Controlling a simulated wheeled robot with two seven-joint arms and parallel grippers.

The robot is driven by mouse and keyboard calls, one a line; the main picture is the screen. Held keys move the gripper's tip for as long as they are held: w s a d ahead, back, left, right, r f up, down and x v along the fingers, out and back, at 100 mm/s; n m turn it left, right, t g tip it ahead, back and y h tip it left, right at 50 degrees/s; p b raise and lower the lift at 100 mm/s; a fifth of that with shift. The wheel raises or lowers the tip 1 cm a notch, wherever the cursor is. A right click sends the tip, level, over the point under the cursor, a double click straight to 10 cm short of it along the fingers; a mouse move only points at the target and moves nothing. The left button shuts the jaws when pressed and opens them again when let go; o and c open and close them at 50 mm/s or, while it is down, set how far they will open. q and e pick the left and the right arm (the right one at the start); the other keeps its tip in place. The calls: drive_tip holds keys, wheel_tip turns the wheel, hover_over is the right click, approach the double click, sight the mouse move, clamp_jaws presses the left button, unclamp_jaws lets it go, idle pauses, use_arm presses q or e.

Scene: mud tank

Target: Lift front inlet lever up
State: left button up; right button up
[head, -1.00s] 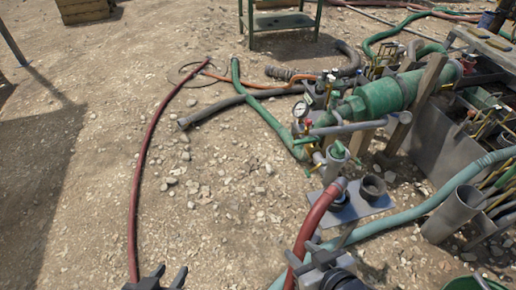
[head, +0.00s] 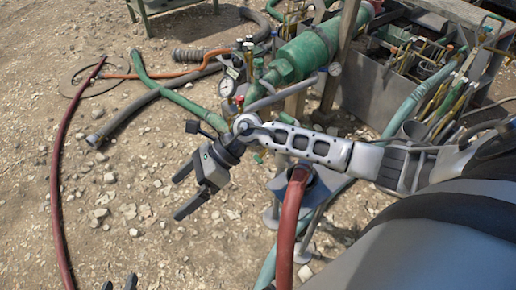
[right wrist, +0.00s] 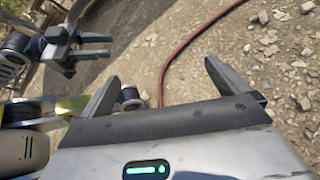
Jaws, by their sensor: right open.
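My right gripper (head: 182,191) is in the middle of the head view, fingers apart and empty, pointing left over gravel. Its spread fingers also show in the right wrist view (right wrist: 158,85), with nothing between them. The green cylinder (head: 312,52) with its pipes and valves lies behind my right arm. A small green part (head: 257,157) shows just beside my right wrist; I cannot tell whether it is the front inlet lever. My wrist hides much of the fittings there.
A red hose (head: 287,235) rises to a fitting under my right forearm. A long dark red hose (head: 56,190) lies on the left. Pressure gauges (head: 227,87) stand near the cylinder. A grey tank (head: 365,95) is at the right. Open gravel lies left of my gripper.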

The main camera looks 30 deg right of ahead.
drive_tip(key=w+d+f+n+h+b, duration=0.1)
drive_tip(key=w+d+f+n+h, duration=0.15)
drive_tip(key=d, duration=0.35)
drive_tip(key=w+d+f+n+h, duration=0.2)
drive_tip(key=d+f+h, duration=0.15)
drive_tip(key=d, duration=0.25)
drive_tip(key=r+n+h+b, duration=0.1)
drive_tip(key=r+h+b, duration=0.1)
drive_tip(key=h, duration=0.4)
hover_over(258, 158)
drive_tip(key=shift+f+g, duration=0.15)
drive_tip(key=shift+g, duration=0.25)
drive_tip(key=shift+d+f+n, duration=0.15)
drive_tip(key=shift+n, duration=0.1)
drive_tip(key=shift+f, duration=0.3)
wheel_tip(258, 158, down, 7)
drive_tip(key=b, duration=0.6)
drive_tip(key=shift+f, duration=0.5)
drive_tip(key=shift+f+b, duration=0.45)
drive_tip(key=shift+b, duration=0.15)
drive_tip(key=c, duration=1.8)
use_arm(q)
drive_tip(key=w+d+f+h, duration=0.1)
drive_tip(key=d+f, duration=0.2)
drive_tip(key=f, duration=0.6)
drive_tip(key=shift+w+d+m+g+h, duration=0.15)
drive_tip(key=shift+w+m+g+h, duration=0.15)
drive_tip(key=shift+m, duration=0.1)
use_arm(e)
drive_tip(key=shift+c, duration=0.2)
